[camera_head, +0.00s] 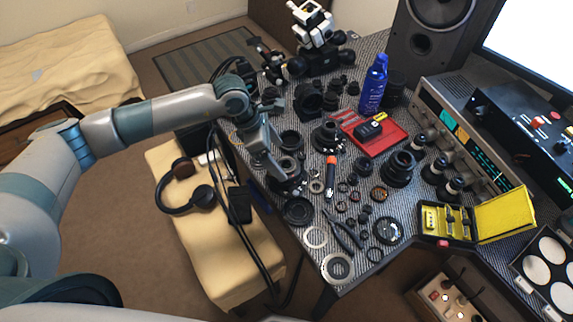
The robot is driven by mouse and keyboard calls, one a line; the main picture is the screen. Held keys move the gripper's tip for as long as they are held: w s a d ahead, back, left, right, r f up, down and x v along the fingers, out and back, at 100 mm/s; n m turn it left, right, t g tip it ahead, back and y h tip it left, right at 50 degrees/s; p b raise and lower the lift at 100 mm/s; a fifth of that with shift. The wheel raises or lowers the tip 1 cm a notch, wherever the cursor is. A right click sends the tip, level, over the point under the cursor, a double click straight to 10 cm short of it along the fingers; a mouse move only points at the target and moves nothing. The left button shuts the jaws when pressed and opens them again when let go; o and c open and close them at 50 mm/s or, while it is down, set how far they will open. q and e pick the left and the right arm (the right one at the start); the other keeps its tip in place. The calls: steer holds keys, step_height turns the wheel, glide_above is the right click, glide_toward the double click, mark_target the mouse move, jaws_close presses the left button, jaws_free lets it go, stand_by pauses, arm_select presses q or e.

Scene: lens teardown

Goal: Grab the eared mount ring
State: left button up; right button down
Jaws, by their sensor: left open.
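My left gripper (276,168) is open and points down over the left edge of the table, beside dark lens barrels. Its fingertips partly hide what lies directly below, and I cannot tell if they touch anything. Several flat rings lie on the table. A silvery ring (316,237) and a wider metal ring (338,267) lie near the front corner. A small pale ring (316,187) lies right of the gripper. The ears are too small to make out, so I cannot tell which one is the eared mount ring. My right gripper is out of view.
Pliers (343,229) and an orange-handled screwdriver (330,173) lie among the parts. A red tray (372,138), blue bottle (373,88) and yellow case (447,221) stand farther right. A cushioned bench (235,262) with headphones (187,190) is left of the table.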

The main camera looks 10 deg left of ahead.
mark_target(287, 166)
arm_select(q)
steer(key=p+x, duration=0.1)
steer(key=x, duration=0.2)
steer(key=shift+w+d+r, duration=0.1)
steer(key=shift+w, duration=0.05)
steer(key=shift+d+f, duration=0.15)
steer(key=shift+f, duration=0.3)
steer(key=c, duration=1.1)
